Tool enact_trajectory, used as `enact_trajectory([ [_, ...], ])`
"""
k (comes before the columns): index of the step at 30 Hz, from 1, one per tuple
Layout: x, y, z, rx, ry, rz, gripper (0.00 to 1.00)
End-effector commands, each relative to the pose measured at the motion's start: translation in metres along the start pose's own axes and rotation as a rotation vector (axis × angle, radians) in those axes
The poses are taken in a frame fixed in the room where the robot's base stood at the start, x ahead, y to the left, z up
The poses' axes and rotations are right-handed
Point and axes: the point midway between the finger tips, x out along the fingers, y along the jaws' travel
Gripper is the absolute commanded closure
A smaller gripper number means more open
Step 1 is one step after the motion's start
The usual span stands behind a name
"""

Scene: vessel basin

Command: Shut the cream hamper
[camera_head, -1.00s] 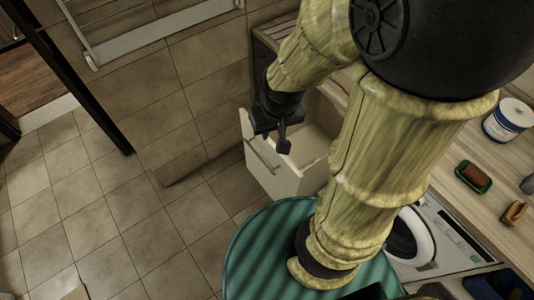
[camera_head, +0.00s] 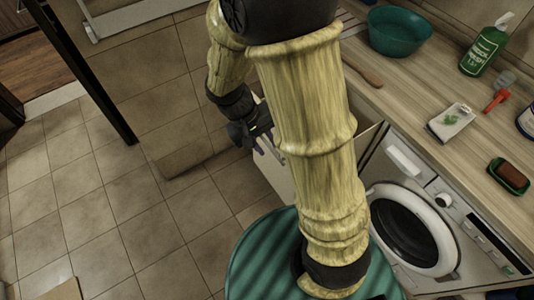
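The cream hamper (camera_head: 274,177) is a pull-out bin under the counter, with a bar handle on its front. It stands out from the counter front, open. My arm covers most of it, so its inside and how far out it stands are largely hidden. My gripper (camera_head: 262,138) is at the upper part of the hamper's front, close to the handle. I cannot tell whether it touches the front or the handle, or whether its dark fingers are apart.
A washing machine (camera_head: 412,225) stands right of the hamper.

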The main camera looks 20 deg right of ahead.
Motion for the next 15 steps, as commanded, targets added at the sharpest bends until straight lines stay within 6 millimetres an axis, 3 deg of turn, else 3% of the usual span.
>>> enact_trajectory([
  [1, 0.026, -0.016, -0.011, -0.022, -0.023, 0.067, 0.73],
  [3, 0.043, -0.027, -0.023, -0.034, -0.046, 0.168, 0.73],
  [11, 0.091, -0.076, -0.073, -0.041, -0.004, 0.589, 0.73],
  [15, 0.106, -0.113, -0.1, -0.021, 0.106, 0.819, 0.73],
])
